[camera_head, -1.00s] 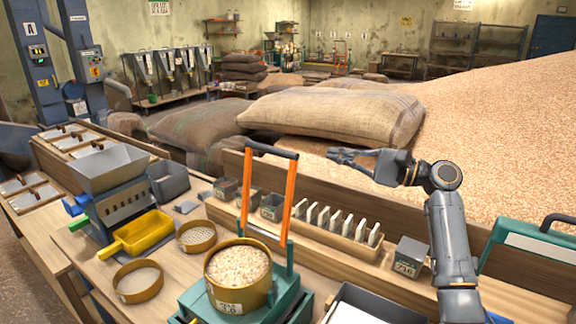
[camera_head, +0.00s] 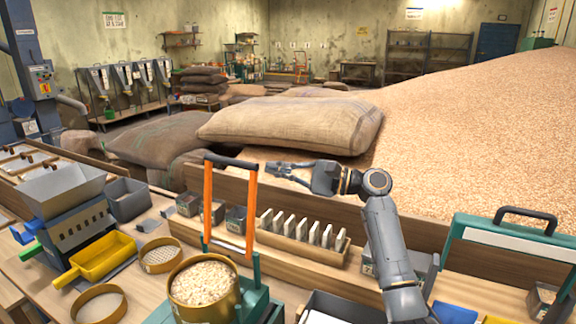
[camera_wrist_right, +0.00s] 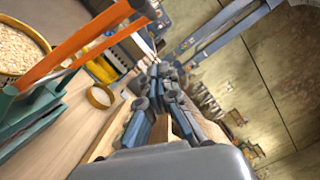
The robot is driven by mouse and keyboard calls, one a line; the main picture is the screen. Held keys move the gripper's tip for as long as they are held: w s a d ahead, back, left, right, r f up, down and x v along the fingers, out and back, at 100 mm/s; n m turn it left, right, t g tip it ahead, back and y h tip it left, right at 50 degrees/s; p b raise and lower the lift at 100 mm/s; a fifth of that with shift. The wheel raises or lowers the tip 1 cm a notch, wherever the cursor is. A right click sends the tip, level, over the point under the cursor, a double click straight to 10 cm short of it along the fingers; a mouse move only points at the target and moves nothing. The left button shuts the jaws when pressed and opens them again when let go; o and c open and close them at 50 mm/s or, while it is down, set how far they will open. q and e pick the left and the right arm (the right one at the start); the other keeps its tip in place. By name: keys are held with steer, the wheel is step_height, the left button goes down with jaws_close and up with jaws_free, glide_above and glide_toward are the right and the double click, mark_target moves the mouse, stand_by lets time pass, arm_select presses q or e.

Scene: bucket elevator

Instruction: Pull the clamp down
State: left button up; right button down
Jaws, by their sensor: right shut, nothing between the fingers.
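The clamp (camera_head: 251,204) is an upright frame with two orange bars and a black crossbar on top. It rises from a teal base (camera_head: 262,290) beside a brass pan of grain (camera_head: 204,290). My right gripper (camera_head: 273,170) is shut and empty. In the head view its fingertips appear just right of the clamp's top, slightly below the crossbar; whether they touch it I cannot tell. In the right wrist view the clamp (camera_wrist_right: 95,42) slants across the upper left, and my gripper (camera_wrist_right: 160,72) points past it. My left gripper is not in view.
A wooden rack of white plates (camera_head: 300,243) and small dark tins (camera_head: 236,219) stand behind the clamp. A yellow scoop (camera_head: 102,258) and a sieve (camera_head: 161,254) lie to the left. A teal case with a black handle (camera_head: 505,245) is at right. Sacks and a grain heap lie behind.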

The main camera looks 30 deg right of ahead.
mark_target(247, 165)
steer(key=a+p, duration=0.1)
steer(key=a, duration=0.1)
steer(key=w+a+r+p, duration=0.1)
steer(key=a, duration=0.1)
steer(key=a+r+p, duration=0.1)
steer(key=a, duration=0.1)
steer(key=shift+w, duration=0.35)
steer(key=shift+s+a+r+p, duration=0.1)
steer(key=shift+s+a+p, duration=0.25)
steer(key=shift+s+p, duration=0.1)
steer(key=shift+w, duration=0.1)
steer(key=shift+a, duration=0.15)
